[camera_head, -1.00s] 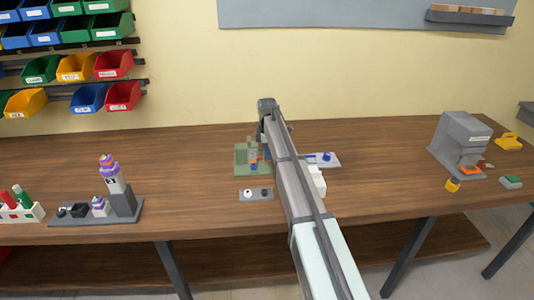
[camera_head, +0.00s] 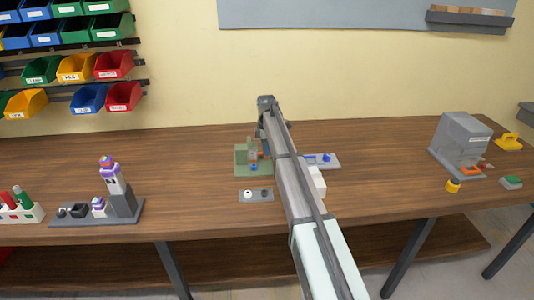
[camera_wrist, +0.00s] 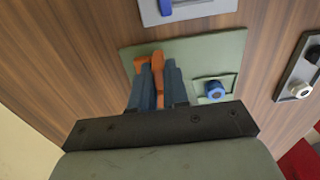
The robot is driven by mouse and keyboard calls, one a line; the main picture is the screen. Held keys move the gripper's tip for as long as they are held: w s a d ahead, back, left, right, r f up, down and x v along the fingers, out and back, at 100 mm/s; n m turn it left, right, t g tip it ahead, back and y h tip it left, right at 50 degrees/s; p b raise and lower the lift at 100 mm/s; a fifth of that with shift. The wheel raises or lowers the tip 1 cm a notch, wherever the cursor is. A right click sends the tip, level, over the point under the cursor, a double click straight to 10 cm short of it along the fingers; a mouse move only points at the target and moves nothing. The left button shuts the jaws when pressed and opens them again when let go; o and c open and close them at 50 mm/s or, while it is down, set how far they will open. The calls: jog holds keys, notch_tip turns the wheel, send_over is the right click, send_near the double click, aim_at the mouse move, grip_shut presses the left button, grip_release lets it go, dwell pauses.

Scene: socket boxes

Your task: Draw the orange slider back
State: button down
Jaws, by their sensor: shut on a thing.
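The orange slider (camera_wrist: 157,61) sits on a green plate (camera_wrist: 228,51) in the wrist view. My gripper (camera_wrist: 157,70) is shut on the slider, with a blue-grey finger on each side of it. An orange bit shows left of the left fingertip, and much of the slider is hidden between the fingers. In the head view the green plate (camera_head: 241,168) lies on the bench, partly covered by my arm. A small orange part (camera_head: 264,153) shows there beside my gripper.
A blue knob (camera_wrist: 215,90) stands on the same plate, close to the right finger. A grey plate with a blue part (camera_wrist: 166,9) lies beyond. A grey plate with two round parts (camera_head: 257,195) lies in front. A grey machine (camera_head: 463,142) stands at right.

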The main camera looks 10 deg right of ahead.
jog(key=shift+w, duration=1.25)
jog(key=c, duration=1.1)
grip_release()
notch_tip(320, 180, up, 14)
jog(key=shift+f, duration=0.1)
